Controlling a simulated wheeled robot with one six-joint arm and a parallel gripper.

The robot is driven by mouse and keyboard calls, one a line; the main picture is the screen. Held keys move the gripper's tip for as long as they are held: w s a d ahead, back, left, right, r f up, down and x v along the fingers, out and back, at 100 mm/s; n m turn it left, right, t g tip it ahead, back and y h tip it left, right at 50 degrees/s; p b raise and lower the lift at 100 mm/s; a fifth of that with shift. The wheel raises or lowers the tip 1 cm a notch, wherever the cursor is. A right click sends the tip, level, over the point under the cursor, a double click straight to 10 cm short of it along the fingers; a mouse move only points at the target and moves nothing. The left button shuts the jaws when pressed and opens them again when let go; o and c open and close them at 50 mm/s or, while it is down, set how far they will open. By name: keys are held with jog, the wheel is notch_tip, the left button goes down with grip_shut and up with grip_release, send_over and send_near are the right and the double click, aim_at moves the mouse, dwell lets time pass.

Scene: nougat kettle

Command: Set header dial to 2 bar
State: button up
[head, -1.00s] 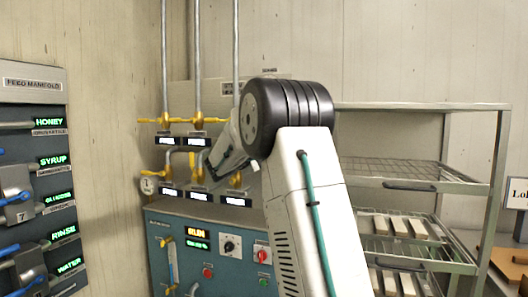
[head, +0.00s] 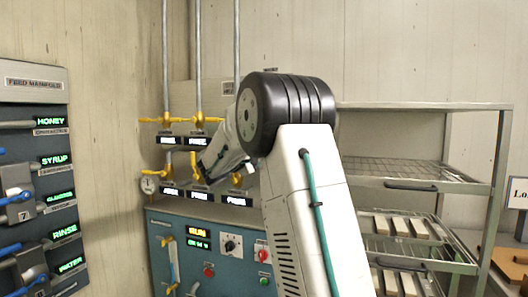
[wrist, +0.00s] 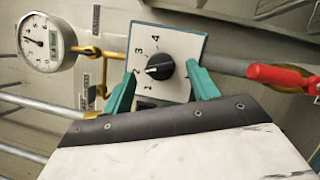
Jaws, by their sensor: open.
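The header dial is a black knob (wrist: 159,66) on a pale square plate (wrist: 186,45) marked 1 to 4, in the wrist view. The knob's white mark appears to point at the 2. My gripper (wrist: 162,72) has its two teal fingers open, one on each side of the knob. I cannot tell whether either finger touches it. In the head view my gripper (head: 205,172) is at the pipes above the blue control cabinet, small and partly hidden. I cannot make out the dial in that view.
A round gauge (wrist: 45,42) with a small display is left of the dial, beside a yellow fitting (wrist: 98,53). A red handle (wrist: 283,77) is to the right. The blue cabinet (head: 222,270) stands below the pipes. A wire rack (head: 430,180) stands at right, the feed manifold (head: 35,150) at left.

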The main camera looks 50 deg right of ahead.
jog(key=a, duration=0.5)
jog(key=shift+f, duration=0.4)
jog(key=shift+d, duration=0.1)
jog(key=s+a+f+m+g+y, duration=0.3)
jog(key=s+a+f+y, duration=0.45)
jog(key=s+f, duration=0.5)
jog(key=s+a+f+t+y, duration=0.2)
jog(key=s+a+y, duration=0.4)
jog(key=s+a, duration=0.5)
jog(key=s+a+f+m+t+y, duration=0.1)
jog(key=s+a+y, duration=0.5)
jog(key=s+a, duration=0.6)
jog(key=a+f+t, duration=0.1)
jog(key=a+f, duration=0.1)
jog(key=a, duration=0.4)
jog(key=shift+a+f, duration=0.35)
jog(key=shift+f, duration=0.05)
